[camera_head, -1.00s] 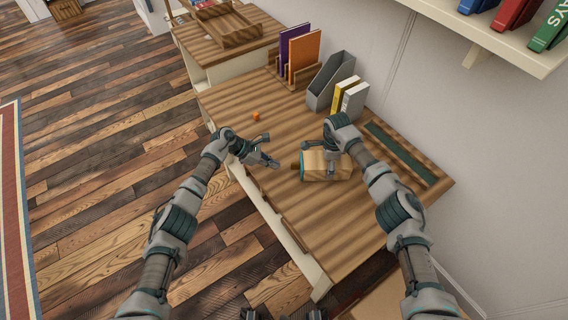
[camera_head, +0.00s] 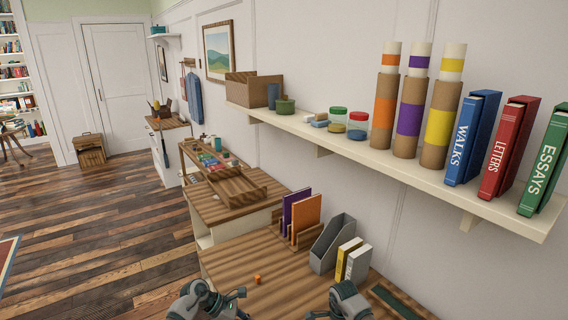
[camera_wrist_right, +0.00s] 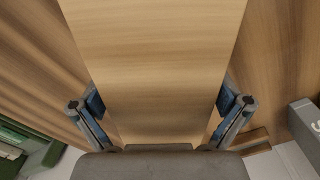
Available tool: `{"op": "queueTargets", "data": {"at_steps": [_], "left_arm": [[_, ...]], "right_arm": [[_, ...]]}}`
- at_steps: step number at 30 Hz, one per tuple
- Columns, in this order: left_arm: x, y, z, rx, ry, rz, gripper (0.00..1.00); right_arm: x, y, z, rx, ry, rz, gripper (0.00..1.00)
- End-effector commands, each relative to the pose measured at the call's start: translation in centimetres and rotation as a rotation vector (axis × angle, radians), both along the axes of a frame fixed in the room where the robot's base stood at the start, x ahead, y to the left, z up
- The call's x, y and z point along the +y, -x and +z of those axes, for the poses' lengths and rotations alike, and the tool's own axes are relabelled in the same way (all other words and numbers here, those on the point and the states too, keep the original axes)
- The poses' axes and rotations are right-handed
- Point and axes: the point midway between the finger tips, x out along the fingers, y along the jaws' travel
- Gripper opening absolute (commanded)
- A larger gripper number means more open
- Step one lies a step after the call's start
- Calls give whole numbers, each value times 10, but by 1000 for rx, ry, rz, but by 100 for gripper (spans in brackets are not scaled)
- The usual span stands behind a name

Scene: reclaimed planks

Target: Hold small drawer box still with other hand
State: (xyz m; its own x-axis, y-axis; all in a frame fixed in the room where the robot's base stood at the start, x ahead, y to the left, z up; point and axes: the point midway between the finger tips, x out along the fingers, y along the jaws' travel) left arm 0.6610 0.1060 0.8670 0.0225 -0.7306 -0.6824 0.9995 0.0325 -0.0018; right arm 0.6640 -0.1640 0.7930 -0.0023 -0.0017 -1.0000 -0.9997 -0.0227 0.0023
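The small drawer box (camera_wrist_right: 155,50) fills the middle of the right wrist view as a pale wooden face. My right gripper (camera_wrist_right: 161,102) has one finger against each side of it, and the pads appear to touch its edges. In the head view the box is below the picture's lower edge, and only the top of my right wrist and hand shows there. My left gripper (camera_head: 240,303) is at the bottom edge of the head view, partly cut off, with its fingers apart and nothing visible between them.
On the striped desk (camera_head: 235,265) stand a grey file holder (camera_head: 326,246), yellow and white books (camera_head: 352,262), and purple and orange folders (camera_head: 300,218). A small orange object (camera_head: 257,280) lies near the left gripper. A wall shelf (camera_head: 400,170) with books, tubes and jars hangs above.

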Motion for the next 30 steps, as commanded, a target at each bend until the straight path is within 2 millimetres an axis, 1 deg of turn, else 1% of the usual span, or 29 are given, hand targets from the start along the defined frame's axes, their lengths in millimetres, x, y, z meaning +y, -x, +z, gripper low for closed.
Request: {"op": "queueTargets", "data": {"at_steps": [5, 8, 11, 18, 21, 30], "left_arm": [[0, 0, 0, 0, 0, 0, 0], [0, 0, 4, -3, 0, 0, 0], [0, 0, 12, -7, 0, 0, 0], [0, -1, 36, -19, 0, 0, 0], [0, -1, 41, -22, 0, 0, 0], [0, -1, 39, -20, -1, 1, 0]], "right_arm": [[0, 0, 1, -1, -1, 0, 100], [0, 0, 6, -2, 0, 1, 100], [0, 0, 19, -3, 0, 1, 100], [0, -1, 60, -5, 0, 0, 100], [0, 0, 71, -3, 0, 0, 100], [1, 0, 70, 0, -1, 0, 100]]}}
